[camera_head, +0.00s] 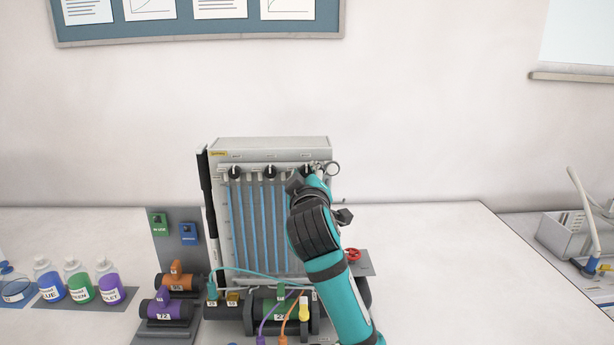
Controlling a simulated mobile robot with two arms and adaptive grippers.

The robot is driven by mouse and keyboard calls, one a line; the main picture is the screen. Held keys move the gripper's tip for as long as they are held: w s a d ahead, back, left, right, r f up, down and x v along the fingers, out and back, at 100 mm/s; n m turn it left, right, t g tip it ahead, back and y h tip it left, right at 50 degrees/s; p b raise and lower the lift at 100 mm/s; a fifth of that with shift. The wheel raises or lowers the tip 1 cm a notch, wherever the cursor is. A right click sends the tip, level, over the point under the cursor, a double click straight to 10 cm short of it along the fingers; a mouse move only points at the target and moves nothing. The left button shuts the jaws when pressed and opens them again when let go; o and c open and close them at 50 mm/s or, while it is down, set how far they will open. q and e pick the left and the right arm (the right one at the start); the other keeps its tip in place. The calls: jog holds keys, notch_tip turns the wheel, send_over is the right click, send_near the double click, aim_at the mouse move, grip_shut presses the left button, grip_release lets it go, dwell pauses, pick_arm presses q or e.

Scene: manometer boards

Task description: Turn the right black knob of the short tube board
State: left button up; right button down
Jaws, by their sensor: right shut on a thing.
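The tube board (270,146) stands upright on the bench, a grey panel with several vertical tubes of blue liquid. Along its top edge are a left black knob (234,172), a middle black knob (270,171) and a right black knob (306,169). My right gripper (312,173) reaches up from the lower right and is shut on the right black knob, at the board's upper right corner. My wrist and arm hide the board's lower right part and much of that knob. The knob's pointer direction cannot be told. My left gripper is not in view.
Bottles with blue, green and purple labels (78,285) stand at the left. Orange (176,279) and purple-black (165,308) fittings and coloured cables crowd the board's front. A red handwheel (353,255) is right of my arm. The bench (440,260) is clear further right.

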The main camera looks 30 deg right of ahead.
jog(key=shift+r, duration=0.1)
jog(key=c, duration=1.1)
grip_release()
jog(key=shift+w, duration=0.1)
jog(key=v, duration=1.2)
jog(key=shift+d, duration=0.1)
